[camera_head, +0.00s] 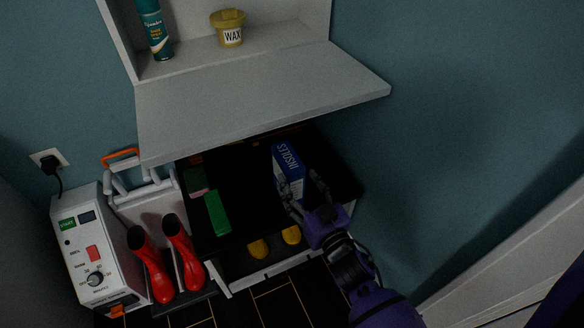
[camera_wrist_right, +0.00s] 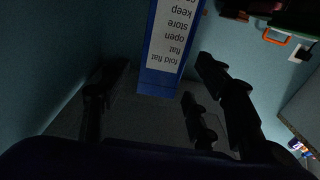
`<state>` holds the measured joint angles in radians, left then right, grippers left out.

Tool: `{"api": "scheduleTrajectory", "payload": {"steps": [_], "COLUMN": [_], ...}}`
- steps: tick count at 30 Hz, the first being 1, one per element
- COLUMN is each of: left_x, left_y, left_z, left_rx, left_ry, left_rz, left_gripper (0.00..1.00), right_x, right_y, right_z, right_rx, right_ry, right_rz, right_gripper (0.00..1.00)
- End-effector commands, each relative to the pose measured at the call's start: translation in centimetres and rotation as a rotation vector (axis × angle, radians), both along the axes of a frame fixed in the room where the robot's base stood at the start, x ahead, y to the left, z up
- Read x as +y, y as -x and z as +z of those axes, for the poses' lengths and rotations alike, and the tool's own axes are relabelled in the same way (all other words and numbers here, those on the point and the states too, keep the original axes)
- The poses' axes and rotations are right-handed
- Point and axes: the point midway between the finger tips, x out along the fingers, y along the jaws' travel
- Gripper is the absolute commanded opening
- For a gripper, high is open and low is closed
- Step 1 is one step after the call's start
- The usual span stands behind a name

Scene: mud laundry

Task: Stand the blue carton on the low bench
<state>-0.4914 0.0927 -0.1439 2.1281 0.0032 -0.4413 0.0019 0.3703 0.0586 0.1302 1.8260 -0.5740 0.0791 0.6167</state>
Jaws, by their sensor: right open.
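My right gripper (camera_head: 304,194) is open at the carton's near, lower end. In the right wrist view the carton (camera_wrist_right: 163,78) shows a white panel of upside-down text. It lies between the directions of the open fingers of my right gripper (camera_wrist_right: 155,88), with visible gaps on both sides. My left gripper is not in view.
A green brush-like item (camera_head: 216,213) lies on the bench's left part. Yellow footwear (camera_head: 258,248) is beneath it. A grey flap (camera_head: 250,105) overhangs the bench. Red boots (camera_head: 158,270) and a white control box (camera_head: 93,250) stand left. A wall is close on the right.

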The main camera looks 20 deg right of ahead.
Motion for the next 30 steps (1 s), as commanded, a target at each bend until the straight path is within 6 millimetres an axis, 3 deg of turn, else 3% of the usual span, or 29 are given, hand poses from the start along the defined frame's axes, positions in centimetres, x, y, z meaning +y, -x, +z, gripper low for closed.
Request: {"api": "scheduleTrajectory", "payload": {"steps": [6,17,20,23,26,30], "left_x": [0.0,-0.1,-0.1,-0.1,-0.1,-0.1], "left_y": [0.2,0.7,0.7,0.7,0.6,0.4], "left_z": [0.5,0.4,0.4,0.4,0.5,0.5], "left_rx": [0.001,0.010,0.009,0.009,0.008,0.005], "left_ry": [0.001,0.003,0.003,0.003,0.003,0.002], "left_rz": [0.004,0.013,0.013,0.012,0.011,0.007], "left_gripper": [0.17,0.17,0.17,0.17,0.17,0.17], "right_x": [-0.1,-0.1,-0.4,-1.3,-2.1,-2.1], "right_y": [3.5,4.5,5.6,9.3,16.2,27.8], "right_z": [0.0,0.0,-1.0,-4.2,-8.8,-14.1], "right_rx": [0.002,0.000,0.033,0.142,0.333,0.639], "right_ry": [-0.001,-0.001,0.006,0.020,0.042,0.066], "right_rz": [-0.001,0.000,-0.009,-0.035,-0.064,-0.069], "right_gripper": [0.57,0.57,0.57,0.57,0.57,0.57]}}
